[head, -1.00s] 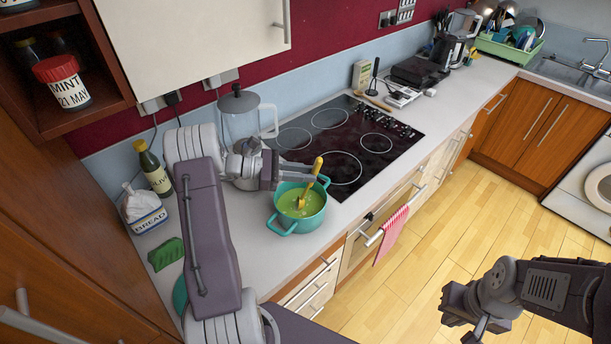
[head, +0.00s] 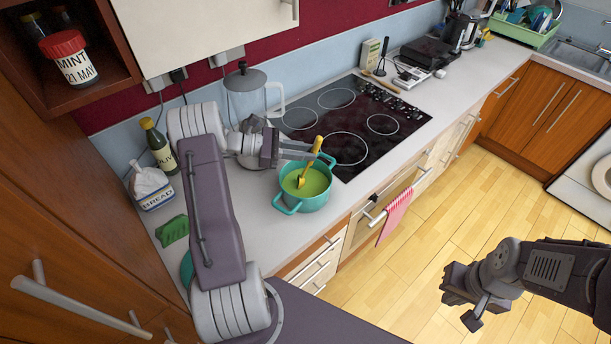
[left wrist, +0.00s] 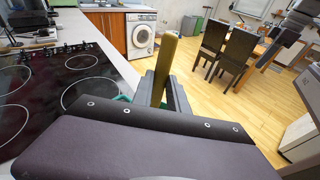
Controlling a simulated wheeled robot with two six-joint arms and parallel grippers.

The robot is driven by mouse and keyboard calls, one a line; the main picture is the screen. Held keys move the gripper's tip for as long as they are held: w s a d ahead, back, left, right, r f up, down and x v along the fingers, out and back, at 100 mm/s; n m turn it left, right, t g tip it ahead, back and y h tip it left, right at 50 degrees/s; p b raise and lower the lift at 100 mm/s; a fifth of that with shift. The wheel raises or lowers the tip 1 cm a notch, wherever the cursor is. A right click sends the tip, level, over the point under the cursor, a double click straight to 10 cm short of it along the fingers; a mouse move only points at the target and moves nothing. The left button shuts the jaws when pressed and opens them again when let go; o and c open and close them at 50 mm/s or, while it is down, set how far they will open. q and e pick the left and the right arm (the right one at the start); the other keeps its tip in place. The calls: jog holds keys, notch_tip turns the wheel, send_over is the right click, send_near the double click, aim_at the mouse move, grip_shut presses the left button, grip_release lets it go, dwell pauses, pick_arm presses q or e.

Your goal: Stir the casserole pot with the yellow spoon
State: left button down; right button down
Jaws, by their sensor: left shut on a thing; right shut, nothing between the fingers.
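The teal casserole pot (head: 303,205) stands on the worktop left of the hob, with yellow-green liquid in it. The yellow spoon (head: 310,165) stands tilted in the pot, its lower end in the liquid. My left gripper (head: 309,153) is shut on the spoon's handle above the pot. In the left wrist view the spoon handle (left wrist: 165,62) rises between the fingers, and a little of the teal pot shows behind the gripper. My right gripper (head: 468,305) is shut and empty, over the floor at the lower right, away from the pot.
The black hob (head: 352,122) lies right of the pot, and a glass French press (head: 246,95) stands behind my left arm. An olive bottle (head: 158,146), a bread bag (head: 151,186) and a green sponge (head: 172,230) are to the left. A red-striped towel (head: 395,214) hangs at the oven.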

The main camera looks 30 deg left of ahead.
pick_arm(q)
jog(key=shift+w+d, duration=0.1)
jog(key=shift+d, duration=0.8)
notch_tip(320, 180, up, 11)
jog(key=p, duration=0.9)
jog(key=shift+a, duration=0.1)
